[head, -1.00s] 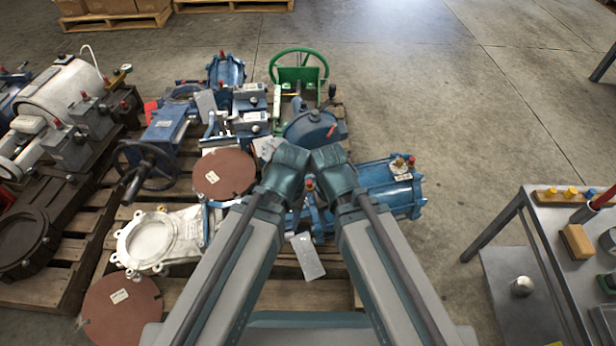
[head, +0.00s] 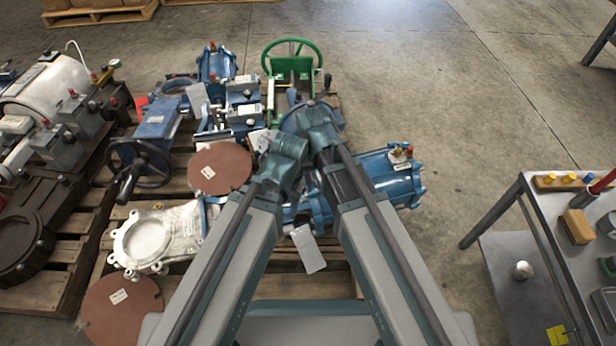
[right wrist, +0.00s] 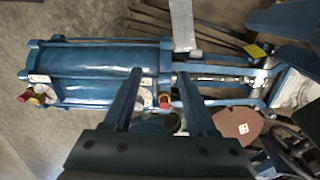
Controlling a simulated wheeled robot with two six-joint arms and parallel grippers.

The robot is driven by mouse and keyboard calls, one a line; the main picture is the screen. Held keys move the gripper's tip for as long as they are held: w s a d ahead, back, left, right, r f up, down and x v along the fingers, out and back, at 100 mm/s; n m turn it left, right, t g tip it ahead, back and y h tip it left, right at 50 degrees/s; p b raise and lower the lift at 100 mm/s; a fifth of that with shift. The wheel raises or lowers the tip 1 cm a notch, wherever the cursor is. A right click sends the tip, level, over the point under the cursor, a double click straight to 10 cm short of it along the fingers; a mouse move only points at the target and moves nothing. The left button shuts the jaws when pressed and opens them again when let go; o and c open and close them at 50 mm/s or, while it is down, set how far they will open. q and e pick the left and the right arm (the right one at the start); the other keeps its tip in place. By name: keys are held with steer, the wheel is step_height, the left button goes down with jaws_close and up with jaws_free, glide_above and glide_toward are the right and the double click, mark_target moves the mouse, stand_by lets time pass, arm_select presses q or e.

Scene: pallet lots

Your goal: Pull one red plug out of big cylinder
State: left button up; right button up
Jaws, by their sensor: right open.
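The big blue cylinder (head: 375,178) lies on its side on the near pallet, partly hidden by my right arm. A red plug (head: 409,150) stands on its far right end. In the right wrist view the cylinder (right wrist: 100,60) spans left to centre. One red plug (right wrist: 24,96) is at its left end and another red plug (right wrist: 164,102) is near its right end. My right gripper (right wrist: 159,76) is open, and this second plug shows between its fingers, with none visibly gripped. In the head view my forearms hide both grippers' jaws; the left gripper does not show.
The wooden pallet (head: 78,262) carries brown discs (head: 219,168), a white flange (head: 145,238), a blue handwheel valve (head: 160,125) and a green handwheel (head: 291,52). A metal bench (head: 545,205) with small parts stands at right. The floor between is clear.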

steer(key=w+a, duration=0.1)
steer(key=w, duration=0.2)
steer(key=w+a+m, duration=0.1)
steer(key=w, duration=0.3)
steer(key=w+a+f+m, duration=0.1)
steer(key=w+a, duration=0.1)
steer(key=w, duration=0.1)
steer(key=shift+w+b, duration=0.35)
steer(key=shift+w, duration=0.05)
steer(key=shift+r, duration=0.1)
steer(key=f+b, duration=0.9)
steer(key=shift+d, duration=0.35)
jaws_close()
stand_by(0.4)
steer(key=shift+r, duration=0.1)
stand_by(1.2)
